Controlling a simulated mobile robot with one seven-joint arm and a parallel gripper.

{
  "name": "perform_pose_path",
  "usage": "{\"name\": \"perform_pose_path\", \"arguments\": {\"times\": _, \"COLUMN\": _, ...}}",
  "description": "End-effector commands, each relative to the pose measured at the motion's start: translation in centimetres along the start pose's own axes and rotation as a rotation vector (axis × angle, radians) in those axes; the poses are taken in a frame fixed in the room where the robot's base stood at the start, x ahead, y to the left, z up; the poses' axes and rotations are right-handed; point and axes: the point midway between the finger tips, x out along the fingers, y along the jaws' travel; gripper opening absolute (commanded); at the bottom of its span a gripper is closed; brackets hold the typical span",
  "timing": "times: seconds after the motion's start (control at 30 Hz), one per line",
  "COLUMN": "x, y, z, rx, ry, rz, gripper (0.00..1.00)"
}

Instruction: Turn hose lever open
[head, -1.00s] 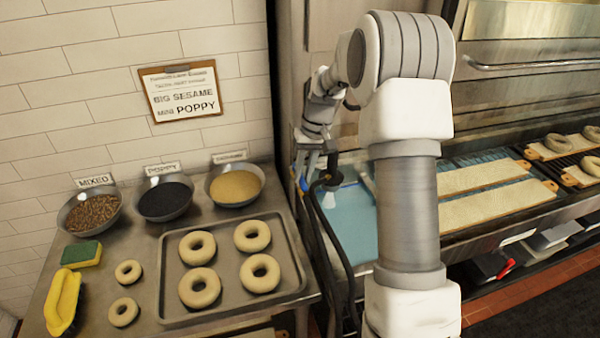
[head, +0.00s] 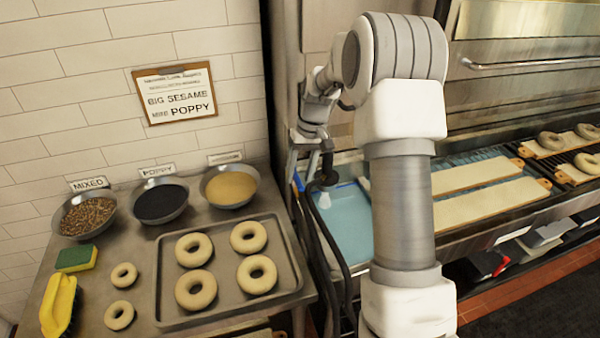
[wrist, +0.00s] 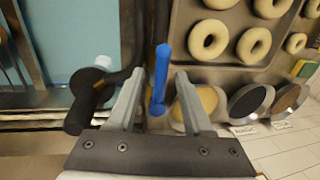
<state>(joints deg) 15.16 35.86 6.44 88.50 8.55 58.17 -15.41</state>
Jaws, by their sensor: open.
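The blue hose lever (wrist: 161,75) stands between the two fingers of my gripper (wrist: 160,74) in the wrist view. The fingers are spread, with a visible gap on each side of the lever. In the head view a small part of the blue lever (head: 298,182) shows just below my gripper (head: 302,175), which points down. The black hose fitting (wrist: 88,95) is beside the left finger in the wrist view. The black hose (head: 325,235) hangs down in the head view. The lever's lower end is partly hidden.
A blue-green water basin (head: 345,215) lies to the right of the hose. A steel table on the left carries a tray (head: 165,290) of bagels and topping bowls, including a sesame bowl (head: 230,187). Bagel boards (head: 490,208) lie at the right.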

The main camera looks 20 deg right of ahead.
Motion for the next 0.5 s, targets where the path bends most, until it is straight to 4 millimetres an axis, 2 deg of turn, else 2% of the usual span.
{"name": "perform_pose_path", "arguments": {"times": 0.17, "x": -0.2, "y": 0.0, "z": 0.0, "rx": 0.000, "ry": 0.001, "rz": 0.000, "gripper": 0.51}}
{"name": "perform_pose_path", "arguments": {"times": 0.27, "x": -1.2, "y": 0.0, "z": -0.1, "rx": 0.000, "ry": 0.003, "rz": 0.001, "gripper": 0.51}}
{"name": "perform_pose_path", "arguments": {"times": 0.37, "x": -3.0, "y": 0.0, "z": -0.1, "rx": 0.000, "ry": 0.004, "rz": 0.001, "gripper": 0.51}}
{"name": "perform_pose_path", "arguments": {"times": 0.5, "x": -6.4, "y": 0.0, "z": -0.1, "rx": 0.001, "ry": 0.006, "rz": 0.001, "gripper": 0.51}}
